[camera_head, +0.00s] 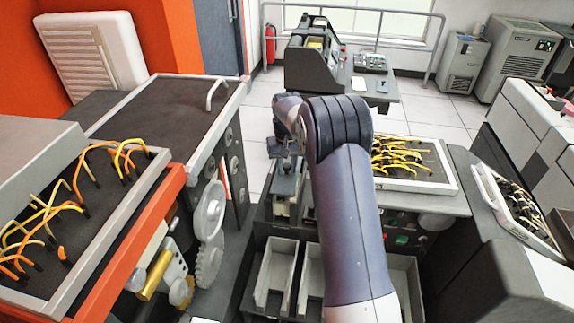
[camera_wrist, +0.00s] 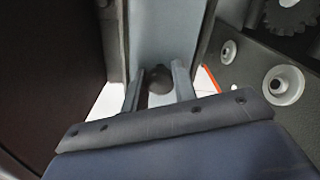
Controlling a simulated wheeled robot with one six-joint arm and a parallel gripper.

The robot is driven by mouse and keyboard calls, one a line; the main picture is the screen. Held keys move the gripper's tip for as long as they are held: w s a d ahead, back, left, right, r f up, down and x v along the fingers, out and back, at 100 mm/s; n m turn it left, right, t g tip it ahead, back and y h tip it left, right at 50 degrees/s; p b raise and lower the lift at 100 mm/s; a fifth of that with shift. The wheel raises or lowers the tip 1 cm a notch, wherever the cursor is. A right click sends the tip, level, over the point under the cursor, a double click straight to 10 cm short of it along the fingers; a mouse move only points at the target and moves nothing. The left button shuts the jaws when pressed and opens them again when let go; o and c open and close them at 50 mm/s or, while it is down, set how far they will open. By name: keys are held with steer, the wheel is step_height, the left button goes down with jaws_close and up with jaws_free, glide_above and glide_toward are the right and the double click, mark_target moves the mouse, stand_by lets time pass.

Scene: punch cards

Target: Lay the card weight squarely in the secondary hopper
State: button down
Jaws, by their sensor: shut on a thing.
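My gripper (camera_head: 287,152) is above the left end of the machine with the yellow-wired panel. In the wrist view my gripper (camera_wrist: 157,88) has its two fingers closed on the dark round knob of the card weight (camera_wrist: 158,80). A pale grey surface extends beyond the knob; I cannot tell whether it is the weight's plate or part of the hopper. In the head view a narrow grey hopper-like slot (camera_head: 284,207) lies just below the gripper. The weight's edges and its contact with the slot are too small or hidden to tell.
Open grey card pockets (camera_head: 275,278) stand below, partly behind my arm. A wired plugboard (camera_head: 415,165) is to the right. At the left is a machine with exposed gears (camera_head: 210,210) and a dark top (camera_head: 170,105). Tiled floor (camera_head: 258,150) shows between the machines.

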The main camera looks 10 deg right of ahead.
steer(key=shift+f, duration=0.15)
stand_by(0.3)
steer(key=shift+f+b, duration=2.1)
steer(key=shift+f, duration=1.35)
steer(key=c, duration=1.1)
jaws_free()
steer(key=shift+o, duration=0.2)
